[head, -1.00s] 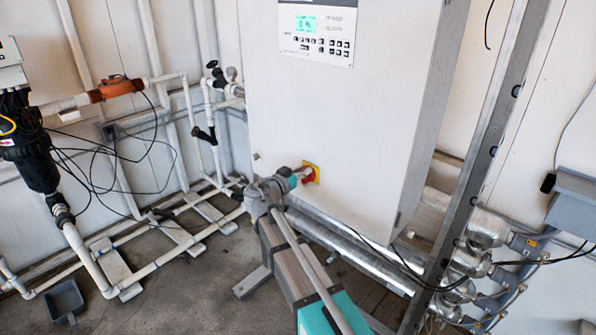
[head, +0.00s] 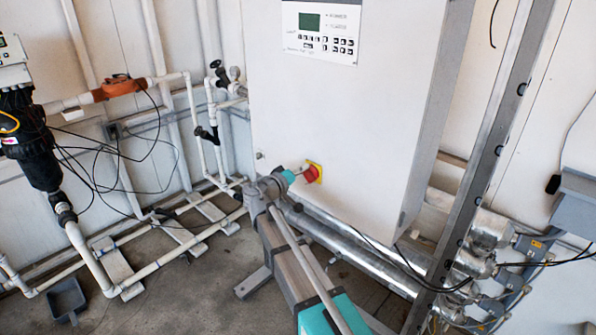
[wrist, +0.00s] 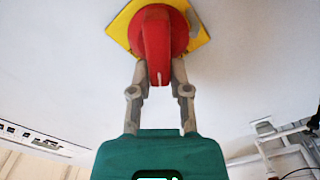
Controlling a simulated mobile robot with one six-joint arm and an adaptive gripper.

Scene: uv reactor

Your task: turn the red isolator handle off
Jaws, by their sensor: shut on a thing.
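The red isolator handle (head: 311,175) sits on a yellow plate (head: 319,168) low on the front of the white cabinet (head: 340,110). In the wrist view the red handle (wrist: 156,45) points along the gripper's length, its grip end towards my gripper. The yellow plate (wrist: 118,30) appears as a tilted square behind it. My gripper (wrist: 158,70) is shut on the handle, one finger on each side. In the head view my gripper (head: 295,175) reaches the handle from the left, and partly hides it. The cabinet's display (head: 309,22) is dark.
White pipes (head: 165,260) run along the floor and wall at left. A metal upright (head: 480,180) and silver pipe ends (head: 490,230) stand right of the cabinet. A grey dustpan (head: 66,300) lies on the floor at lower left.

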